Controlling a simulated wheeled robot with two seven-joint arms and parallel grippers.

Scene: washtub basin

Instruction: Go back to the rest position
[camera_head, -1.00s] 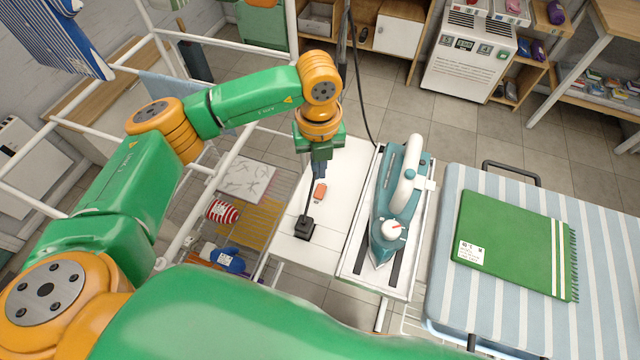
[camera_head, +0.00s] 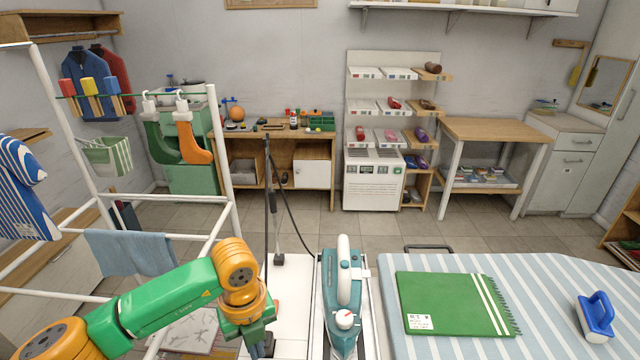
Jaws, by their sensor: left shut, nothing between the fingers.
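My left arm, green and orange, comes in from the lower left. My left gripper (camera_head: 262,346) points down over the white board beside the iron and is shut and empty. Its fingertips are low in the picture. The teal and white iron (camera_head: 343,300) stands on its rest to the right of the gripper, apart from it. An orange object on the white board is partly hidden behind the gripper. My right gripper is not in view.
A white drying rack (camera_head: 222,165) stands close to my left arm, with a light blue towel (camera_head: 130,252) on it. A striped ironing board (camera_head: 560,285) at the right bears a folded green cloth (camera_head: 450,303) and a blue-handled brush (camera_head: 596,316). A cord rises behind the iron. Open floor lies beyond.

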